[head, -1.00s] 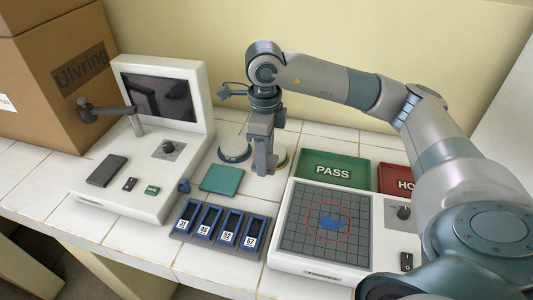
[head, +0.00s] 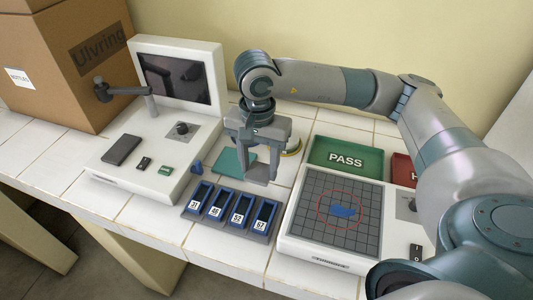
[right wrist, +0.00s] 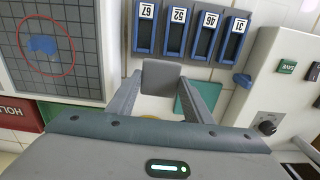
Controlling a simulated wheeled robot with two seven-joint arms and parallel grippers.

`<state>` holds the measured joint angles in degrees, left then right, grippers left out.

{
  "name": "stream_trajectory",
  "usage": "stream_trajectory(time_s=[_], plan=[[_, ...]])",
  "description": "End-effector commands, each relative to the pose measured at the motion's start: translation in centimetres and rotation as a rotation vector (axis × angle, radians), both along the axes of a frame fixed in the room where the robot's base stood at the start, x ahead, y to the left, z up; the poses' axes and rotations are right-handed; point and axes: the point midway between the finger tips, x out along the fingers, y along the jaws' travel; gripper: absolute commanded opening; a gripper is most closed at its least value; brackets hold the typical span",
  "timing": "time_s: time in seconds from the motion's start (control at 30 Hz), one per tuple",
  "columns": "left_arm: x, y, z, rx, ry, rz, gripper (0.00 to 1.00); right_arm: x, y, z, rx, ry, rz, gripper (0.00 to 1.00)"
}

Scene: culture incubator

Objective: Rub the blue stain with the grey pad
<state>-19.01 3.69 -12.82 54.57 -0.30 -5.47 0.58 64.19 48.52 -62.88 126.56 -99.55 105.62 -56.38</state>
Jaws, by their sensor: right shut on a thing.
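The blue stain (head: 344,210) lies inside a red ring on the dark gridded plate of the white device at the right. It also shows at the upper left of the right wrist view (right wrist: 42,45). My right gripper (head: 258,178) is left of that plate, above the counter behind the slotted rack. In the right wrist view its fingers are shut on the grey pad (right wrist: 161,77), a flat square between the fingertips. The pad is apart from the stain. My left gripper is not in view.
A blue rack (head: 214,219) with numbered slots stands in front of the gripper. A teal square (head: 228,160) lies behind it. A green PASS tray (head: 345,155) and a red tray (head: 402,168) are behind the plate. A white device with a screen (head: 180,75) stands left.

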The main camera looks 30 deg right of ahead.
Motion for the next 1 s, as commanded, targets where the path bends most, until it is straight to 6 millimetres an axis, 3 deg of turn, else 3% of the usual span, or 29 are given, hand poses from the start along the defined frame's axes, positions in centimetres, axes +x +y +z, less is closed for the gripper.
stream_trajectory(time_s=[0.2,0.43,0.63,1.0], plan=[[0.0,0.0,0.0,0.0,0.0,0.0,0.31,-1.1,2.0,-0.5,0.0,-0.001,0.456,0.28],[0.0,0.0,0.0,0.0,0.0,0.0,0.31,-1.9,3.3,-0.9,0.001,-0.001,0.788,0.28],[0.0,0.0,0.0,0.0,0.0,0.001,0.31,-2.2,3.6,-1.1,0.001,0.0,0.887,0.28],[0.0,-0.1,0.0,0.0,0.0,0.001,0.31,-2.2,3.7,-1.1,0.001,0.0,0.89,0.28]])
